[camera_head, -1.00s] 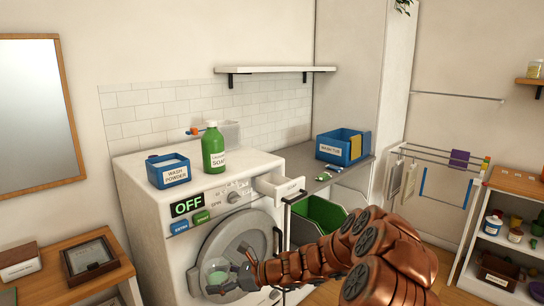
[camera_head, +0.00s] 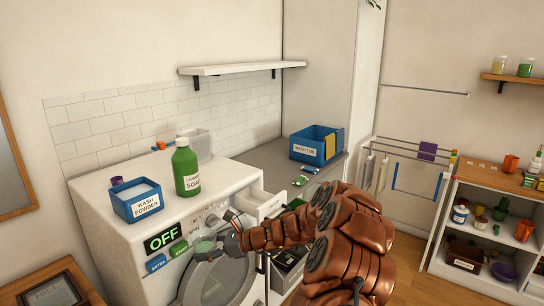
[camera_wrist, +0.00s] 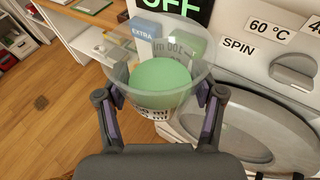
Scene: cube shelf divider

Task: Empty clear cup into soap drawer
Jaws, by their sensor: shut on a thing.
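The clear cup (camera_wrist: 130,75) holds green contents, and printed ml marks show on its side. My gripper (camera_wrist: 162,108) is shut on the cup from both sides and holds it roughly upright. In the head view the cup (camera_head: 204,247) and my gripper (camera_head: 222,242) are in front of the washing machine, around the lower edge of its control panel. The soap drawer (camera_head: 262,204) is pulled out at the panel's right, to the right of and above my gripper. The drawer's inside is only partly visible, and it is outside the wrist view.
The washing machine's round door (camera_head: 215,280) is below the cup. A green soap bottle (camera_head: 186,172) and a blue wash powder box (camera_head: 136,202) stand on the machine. A blue tub (camera_head: 312,146) is on the counter to the right. Floor is clear at right.

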